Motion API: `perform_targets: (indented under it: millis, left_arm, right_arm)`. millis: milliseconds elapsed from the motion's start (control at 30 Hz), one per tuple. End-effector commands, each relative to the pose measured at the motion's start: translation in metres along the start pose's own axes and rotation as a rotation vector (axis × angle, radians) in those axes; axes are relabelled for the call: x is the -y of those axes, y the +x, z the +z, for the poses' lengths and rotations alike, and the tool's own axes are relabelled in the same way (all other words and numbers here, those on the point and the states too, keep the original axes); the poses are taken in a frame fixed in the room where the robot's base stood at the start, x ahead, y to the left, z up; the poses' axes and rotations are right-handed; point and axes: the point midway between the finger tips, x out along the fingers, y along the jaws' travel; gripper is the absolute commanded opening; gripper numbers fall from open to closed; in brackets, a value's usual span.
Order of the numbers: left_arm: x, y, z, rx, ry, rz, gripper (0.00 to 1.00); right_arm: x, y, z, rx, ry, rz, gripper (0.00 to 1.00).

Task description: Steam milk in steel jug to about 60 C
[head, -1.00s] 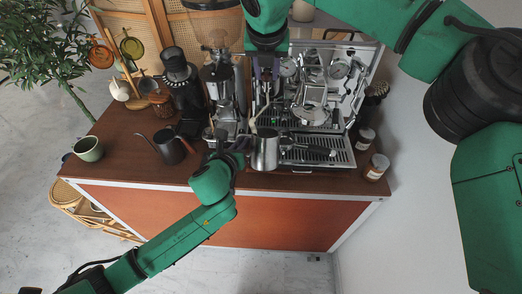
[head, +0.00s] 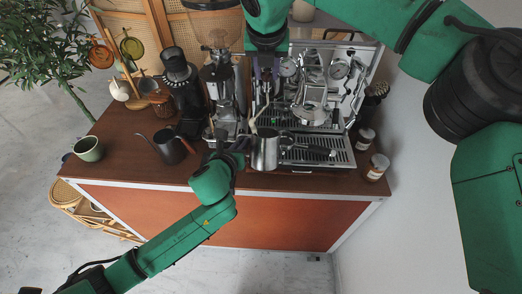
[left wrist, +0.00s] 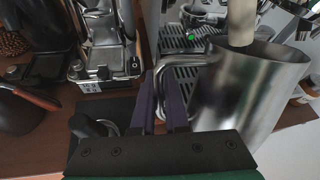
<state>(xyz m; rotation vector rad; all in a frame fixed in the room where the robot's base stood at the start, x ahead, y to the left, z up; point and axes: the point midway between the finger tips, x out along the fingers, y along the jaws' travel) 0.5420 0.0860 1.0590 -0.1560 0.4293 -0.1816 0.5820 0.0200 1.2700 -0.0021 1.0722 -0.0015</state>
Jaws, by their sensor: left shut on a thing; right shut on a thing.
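The steel jug (head: 265,151) is at the front left of the espresso machine (head: 318,115), about upright. My left gripper (head: 243,144) is shut on its handle; the left wrist view shows the dark fingers (left wrist: 162,98) on the handle beside the jug's body (left wrist: 240,95). A pale steam wand (left wrist: 242,22) reaches into the jug's open top; its tip and any milk inside are hidden. My right gripper (head: 264,84) comes down from above at the machine's left side, shut on a small part of the machine that its fingers hide. No temperature reading is legible.
A coffee grinder (head: 220,90) stands left of the machine. Further left are a dark kettle (head: 168,147) and a green cup (head: 88,149). A jar (head: 376,167) is at the right edge. The counter's front edge runs just below the jug.

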Motion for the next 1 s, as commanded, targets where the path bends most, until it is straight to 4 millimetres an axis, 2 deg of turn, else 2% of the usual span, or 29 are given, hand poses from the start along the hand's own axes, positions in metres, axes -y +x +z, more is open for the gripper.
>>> perform_targets:
  millis: [300,767,800,867,1000]
  left_arm:
    - [0.001,-0.001,0.004,0.007,-0.002,-0.003,0.00]
    - [0.001,0.000,0.002,0.004,-0.001,-0.002,0.00]
    - [0.001,0.000,0.002,0.004,-0.001,-0.002,0.00]
    - [0.001,0.000,0.001,0.003,-0.001,-0.002,0.00]
    - [0.001,0.000,0.001,0.003,-0.001,-0.002,0.00]
  right_arm:
    - [0.001,0.001,-0.001,-0.001,0.001,-0.003,0.00]
    - [0.001,0.026,-0.025,-0.007,-0.001,-0.005,0.00]
    - [0.001,0.028,-0.025,-0.006,-0.001,-0.005,0.38]
    - [0.001,0.027,-0.025,-0.005,0.000,-0.005,0.60]
    - [0.001,0.026,-0.024,-0.003,0.000,-0.003,0.60]
